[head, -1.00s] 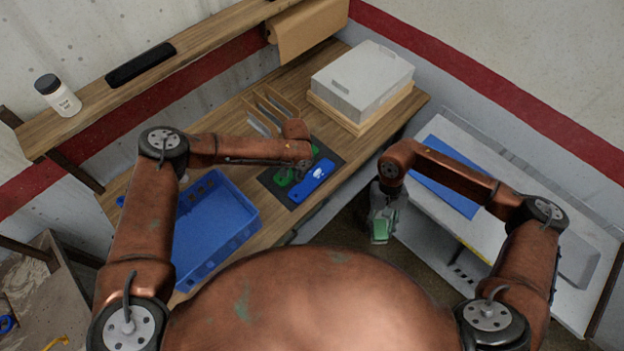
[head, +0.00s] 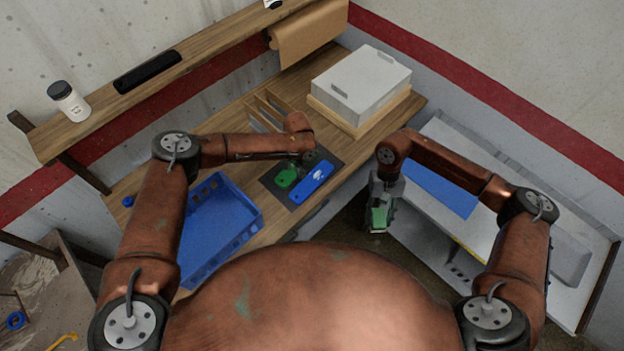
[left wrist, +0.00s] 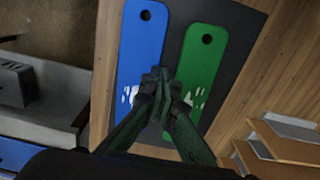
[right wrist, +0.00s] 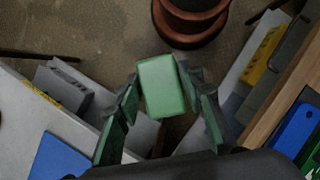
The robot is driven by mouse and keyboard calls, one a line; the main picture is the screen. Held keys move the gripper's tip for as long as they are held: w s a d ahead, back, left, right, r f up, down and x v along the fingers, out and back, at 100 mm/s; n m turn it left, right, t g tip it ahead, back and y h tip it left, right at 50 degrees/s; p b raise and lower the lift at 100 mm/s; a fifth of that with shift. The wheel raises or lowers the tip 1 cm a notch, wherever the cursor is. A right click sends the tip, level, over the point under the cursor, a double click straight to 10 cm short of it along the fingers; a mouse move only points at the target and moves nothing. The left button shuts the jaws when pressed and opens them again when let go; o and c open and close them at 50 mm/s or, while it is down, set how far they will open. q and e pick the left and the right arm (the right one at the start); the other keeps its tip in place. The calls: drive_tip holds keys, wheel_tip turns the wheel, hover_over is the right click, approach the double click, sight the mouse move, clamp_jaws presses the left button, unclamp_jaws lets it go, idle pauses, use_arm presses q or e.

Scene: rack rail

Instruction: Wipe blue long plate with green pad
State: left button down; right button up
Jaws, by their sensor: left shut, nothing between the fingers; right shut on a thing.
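The blue long plate (head: 312,182) lies on a dark mat (head: 330,163) on the wooden bench, with white marks near one end. A green plate (head: 287,177) lies beside it. Both plates show in the left wrist view, blue (left wrist: 143,50) at left and green (left wrist: 203,62) at right, each with a hole and white marks. My left gripper (left wrist: 160,75) is shut and empty above the gap between them. My right gripper (right wrist: 158,95) is shut on the green pad (right wrist: 162,88). It holds the pad off the bench, right of the bench edge in the head view (head: 379,215).
A blue crate (head: 250,232) stands on the bench at left. A grey box on a wooden tray (head: 360,90) stands at the back, near wooden dividers (head: 268,105). A light side counter (head: 470,235) with a blue sheet (head: 440,190) is at right. Open floor lies between.

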use_arm(q)
wheel_tip(320, 180, up, 2)
drive_tip(key=shift+p, duration=0.65)
drive_tip(key=shift+f, duration=0.1)
wheel_tip(320, 180, up, 12)
